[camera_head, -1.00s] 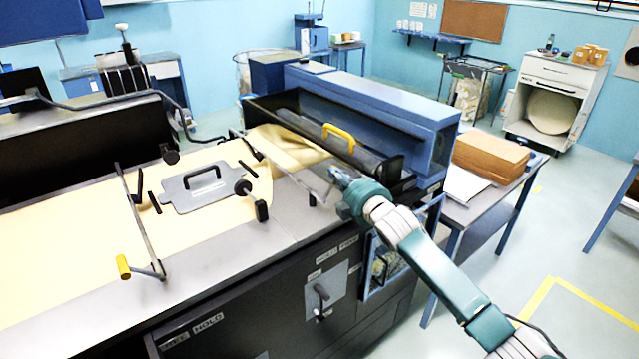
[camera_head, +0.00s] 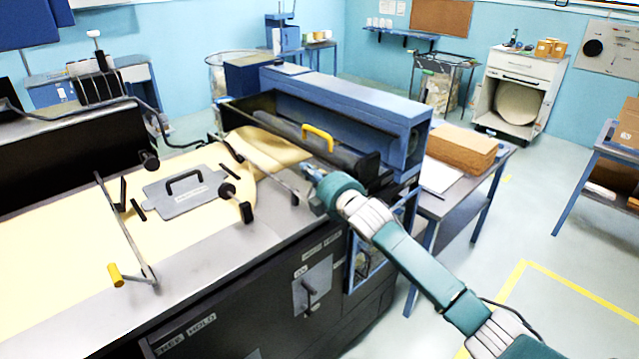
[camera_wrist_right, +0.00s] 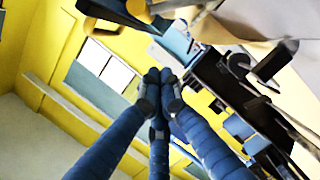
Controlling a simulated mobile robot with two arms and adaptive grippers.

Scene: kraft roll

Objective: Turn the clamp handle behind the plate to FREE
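A grey plate (camera_head: 180,200) with a black grip lies on the kraft paper. A dark rod (camera_head: 258,172) runs behind it, with a black end piece by my right gripper (camera_head: 312,186). A black knob (camera_head: 227,190) stands at the plate's right edge. A thin bar with a yellow handle (camera_head: 115,274) lies to its left. I cannot tell which part is the clamp handle. FREE and HOLD labels (camera_head: 186,335) are on the bench front. In the right wrist view the blue fingers (camera_wrist_right: 154,78) meet at their tips, with nothing visible between them. My left gripper is not in view.
The blue roll machine (camera_head: 350,100) with a yellow handle (camera_head: 318,138) stands close behind my right gripper. A black lever (camera_head: 311,290) sticks out from the bench front. A side table holds a brown stack (camera_head: 462,146). The floor at the right is open.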

